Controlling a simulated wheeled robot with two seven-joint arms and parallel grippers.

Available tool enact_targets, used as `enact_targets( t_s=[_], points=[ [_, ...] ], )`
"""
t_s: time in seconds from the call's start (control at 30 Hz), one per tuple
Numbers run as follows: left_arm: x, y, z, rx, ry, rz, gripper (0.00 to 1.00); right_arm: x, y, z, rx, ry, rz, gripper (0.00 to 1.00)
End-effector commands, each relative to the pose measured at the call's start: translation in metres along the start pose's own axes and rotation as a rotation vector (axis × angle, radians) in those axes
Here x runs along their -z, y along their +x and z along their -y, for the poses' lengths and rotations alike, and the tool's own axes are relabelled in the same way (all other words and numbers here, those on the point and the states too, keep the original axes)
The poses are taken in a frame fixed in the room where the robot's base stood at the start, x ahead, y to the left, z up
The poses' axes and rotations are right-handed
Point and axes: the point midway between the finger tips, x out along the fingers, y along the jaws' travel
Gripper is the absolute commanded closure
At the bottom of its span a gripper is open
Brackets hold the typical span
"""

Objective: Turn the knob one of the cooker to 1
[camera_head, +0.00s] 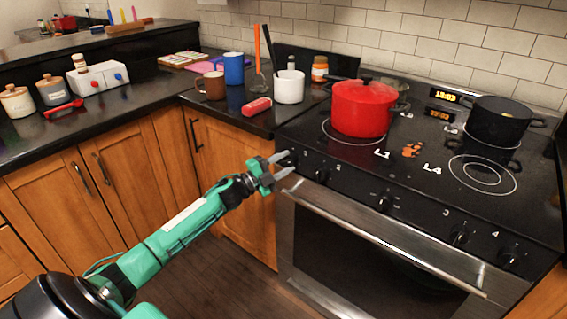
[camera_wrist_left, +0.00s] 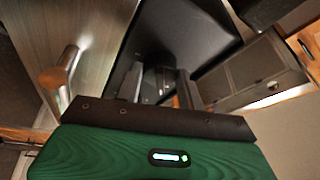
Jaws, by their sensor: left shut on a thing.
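The cooker (camera_head: 340,220) stands at the right with a row of black knobs on its front panel. Knob one (camera_head: 289,157) is the leftmost. My left gripper (camera_head: 285,163) reaches in from the left and is shut on knob one. Its grey fingers sit on either side of the knob and partly cover it, so the knob's setting cannot be read. In the left wrist view, the two dark fingers (camera_wrist_left: 158,86) point at the black panel, and the knob between them is too dark to make out clearly. My right gripper is not in view.
The oven door handle (camera_head: 385,237) runs just below the knobs. A red pot (camera_head: 362,110) and a black pot (camera_head: 497,122) stand on the cooktop. Mugs, a white utensil pot (camera_head: 290,87) and a red item (camera_head: 257,106) stand on the counter to the left.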

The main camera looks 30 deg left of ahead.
Motion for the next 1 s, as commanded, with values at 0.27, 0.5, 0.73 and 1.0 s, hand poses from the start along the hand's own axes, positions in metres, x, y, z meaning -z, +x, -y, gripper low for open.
enact_targets(
  t_s=[0.27, 0.5, 0.73, 1.0],
  points=[
    [0.0001, 0.0002, 0.0003, -0.012, 0.032, -0.003, 0.84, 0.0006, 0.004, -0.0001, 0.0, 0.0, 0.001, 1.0],
    [0.0002, 0.0002, 0.0002, -0.012, 0.032, -0.003, 0.84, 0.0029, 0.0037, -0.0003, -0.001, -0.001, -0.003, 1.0],
    [0.0002, 0.0002, 0.0002, -0.012, 0.031, -0.003, 0.4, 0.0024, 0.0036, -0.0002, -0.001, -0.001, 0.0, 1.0],
    [0.0001, -0.0007, 0.0, -0.012, 0.03, -0.002, 0.4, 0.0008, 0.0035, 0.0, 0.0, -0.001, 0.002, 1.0]
  ],
)
